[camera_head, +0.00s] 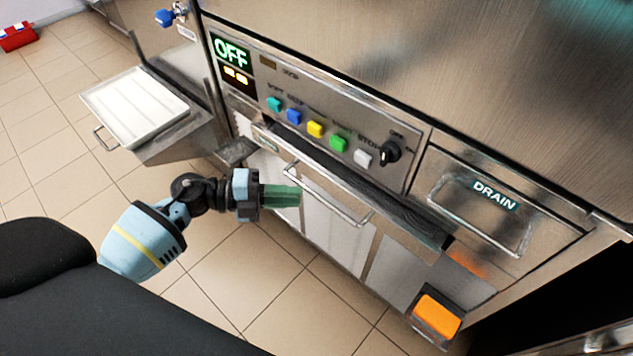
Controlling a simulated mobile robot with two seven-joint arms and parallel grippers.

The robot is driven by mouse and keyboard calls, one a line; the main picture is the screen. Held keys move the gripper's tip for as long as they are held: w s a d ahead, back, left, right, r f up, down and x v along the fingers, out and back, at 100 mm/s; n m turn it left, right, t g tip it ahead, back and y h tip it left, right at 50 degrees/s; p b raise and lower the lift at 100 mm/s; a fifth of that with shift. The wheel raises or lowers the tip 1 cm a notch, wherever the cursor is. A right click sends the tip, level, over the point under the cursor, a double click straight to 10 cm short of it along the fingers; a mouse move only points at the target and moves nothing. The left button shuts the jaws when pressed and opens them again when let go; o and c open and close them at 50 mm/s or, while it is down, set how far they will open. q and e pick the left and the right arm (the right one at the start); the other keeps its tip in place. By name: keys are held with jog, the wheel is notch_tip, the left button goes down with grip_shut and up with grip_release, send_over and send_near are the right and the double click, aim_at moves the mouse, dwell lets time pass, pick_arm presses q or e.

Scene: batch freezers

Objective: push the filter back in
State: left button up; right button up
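The filter (345,184) is a long dark strip in a metal drawer under the control panel. The drawer front, with a bar handle (335,203), stands out from the machine. My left gripper (299,195) has green fingers that point right and lie close together with no gap showing. The fingertips appear beside the left part of the handle. I cannot tell whether they touch it. Nothing shows between the fingers. My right gripper is not in view.
The control panel (330,118) has coloured buttons, a black knob (390,152) and a lit OFF display (231,53). A drain cover (480,208) is at the right, an orange pedal (437,315) below. A white tray (135,105) juts out at the left. Tiled floor lies open in front.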

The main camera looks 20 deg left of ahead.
aim_at(321, 198)
pick_arm(q)
jog(key=shift+a+g, duration=0.3)
jog(key=shift+a, duration=0.05)
jog(key=shift+x, duration=3.85)
jog(key=shift+s, duration=0.1)
jog(key=shift+c, duration=0.4)
grip_shut()
